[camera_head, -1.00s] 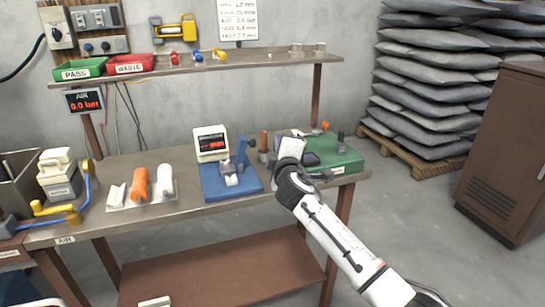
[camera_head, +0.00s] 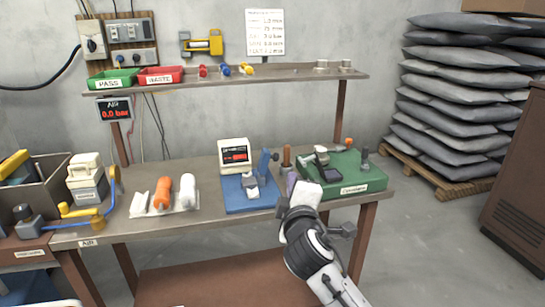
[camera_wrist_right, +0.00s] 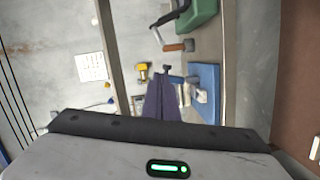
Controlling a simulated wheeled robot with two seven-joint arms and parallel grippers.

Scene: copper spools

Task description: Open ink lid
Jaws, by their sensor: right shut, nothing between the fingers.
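No part in view is clearly marked as the ink lid. A green bench device (camera_head: 362,178) with a dark pad and a lever stands at the right end of the table; its label is too blurred to read. Its green body also shows at the top of the wrist view (camera_wrist_right: 204,12), with a dark handle (camera_wrist_right: 172,17). My right gripper (camera_head: 291,181) is at the front left of this device, apart from its dark pad. In the wrist view its purple fingers (camera_wrist_right: 161,98) are together and hold nothing. My left gripper is not in view.
A blue fixture (camera_head: 250,200) with a white display box (camera_head: 234,153) stands left of the gripper. A brown-handled stamp or tool (camera_head: 286,158) stands behind it. A tray with orange and white rolls (camera_head: 162,193) is further left. A shelf (camera_head: 225,82) runs above the table.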

